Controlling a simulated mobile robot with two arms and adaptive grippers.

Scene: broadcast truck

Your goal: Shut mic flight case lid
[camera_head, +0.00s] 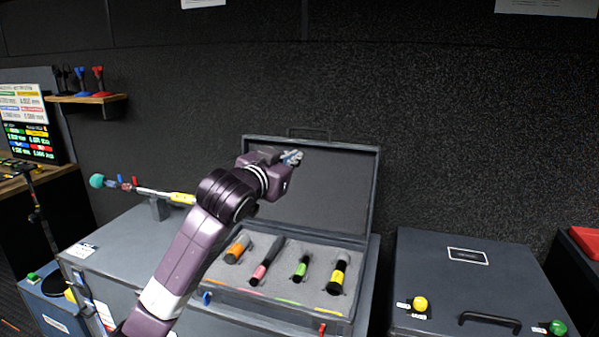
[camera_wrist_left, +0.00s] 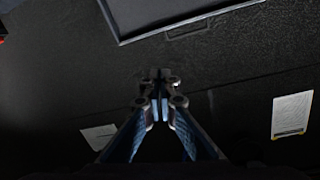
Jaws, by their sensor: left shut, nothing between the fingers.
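The mic flight case (camera_head: 281,300) stands open on a grey surface, with its lid (camera_head: 330,195) raised and leaning back near the dark wall. Several microphones with coloured bands, such as the yellow-banded one (camera_head: 338,277), lie in its foam. My left gripper (camera_head: 293,157) is in front of the upper part of the lid, near its top edge. In the left wrist view the left gripper (camera_wrist_left: 160,85) is shut and empty, and the lid's edge (camera_wrist_left: 185,22) shows at the top. I cannot tell whether the gripper touches the lid. My right gripper is not in view.
A closed dark case (camera_head: 468,262) with a handle and yellow and green knobs stands to the right. A boom pole with a teal tip (camera_head: 97,181) lies across a stand at the left. A wooden shelf (camera_head: 88,98) hangs at far left.

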